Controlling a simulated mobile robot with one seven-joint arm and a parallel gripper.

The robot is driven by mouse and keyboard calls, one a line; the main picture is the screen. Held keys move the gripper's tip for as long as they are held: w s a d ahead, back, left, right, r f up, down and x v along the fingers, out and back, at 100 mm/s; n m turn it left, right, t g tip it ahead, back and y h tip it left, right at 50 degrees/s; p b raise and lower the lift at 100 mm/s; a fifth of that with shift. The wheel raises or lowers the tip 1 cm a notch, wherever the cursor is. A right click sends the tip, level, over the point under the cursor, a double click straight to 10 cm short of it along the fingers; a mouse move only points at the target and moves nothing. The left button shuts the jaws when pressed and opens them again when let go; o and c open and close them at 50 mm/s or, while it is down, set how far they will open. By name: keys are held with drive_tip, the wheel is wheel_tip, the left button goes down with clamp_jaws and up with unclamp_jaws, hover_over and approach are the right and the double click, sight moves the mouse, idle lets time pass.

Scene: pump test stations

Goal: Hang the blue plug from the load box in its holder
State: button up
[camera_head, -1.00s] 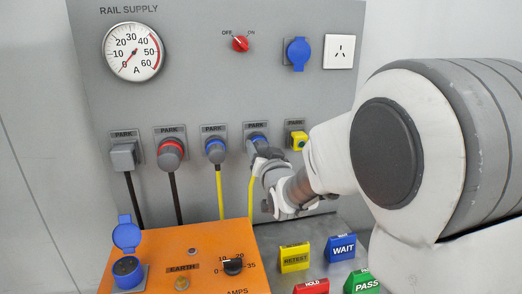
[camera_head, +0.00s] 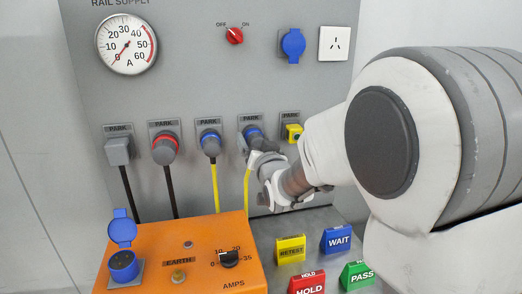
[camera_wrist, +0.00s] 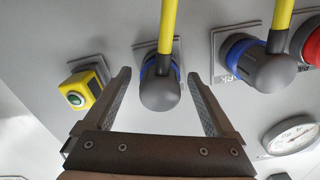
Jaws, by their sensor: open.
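A blue-collared plug with a grey body and yellow cable (camera_head: 252,133) sits in the fourth PARK holder from the left. My gripper (camera_wrist: 158,78) is open, with a finger on each side of this plug (camera_wrist: 160,96) in the wrist view; gaps show between fingers and plug. A second blue-collared plug with a yellow cable (camera_head: 211,144) sits in the third holder; it also shows in the wrist view (camera_wrist: 268,74). The orange load box (camera_head: 212,262) stands below, its blue socket (camera_head: 123,265) with the lid raised and no plug in it.
A grey plug (camera_head: 118,151) and a red-ringed plug (camera_head: 165,149) hang at the left. A yellow unit with a round button (camera_wrist: 83,92) is beside my gripper. WAIT (camera_head: 338,241), RETEST (camera_head: 291,249), HOLD and PASS blocks stand on the bench at the right.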

drive_tip(key=b+v, duration=0.6)
drive_tip(key=v, duration=1.1)
drive_tip(key=s+d+f+g+h, duration=0.1)
drive_tip(key=s+d+f+g, duration=0.25)
drive_tip(key=s, duration=0.25)
drive_tip(key=s+d+f+n+g+h, duration=0.1)
drive_tip(key=s+d+f+g+h, duration=0.1)
drive_tip(key=s+f+g, duration=0.3)
drive_tip(key=s+d+f+g+h, duration=0.1)
drive_tip(key=s+d+f+g, duration=0.2)
drive_tip(key=s, duration=0.5)
wheel_tip(320, 180, up, 18)
drive_tip(key=p, duration=1.8)
drive_tip(key=shift+s, duration=0.25)
drive_tip(key=shift+d+f+g, duration=0.1)
drive_tip(key=shift+f+g, duration=0.05)
drive_tip(key=shift+g, duration=0.1)
drive_tip(key=c, duration=0.6)
drive_tip(key=shift+d, duration=0.2)
drive_tip(key=shift+c, duration=0.2)
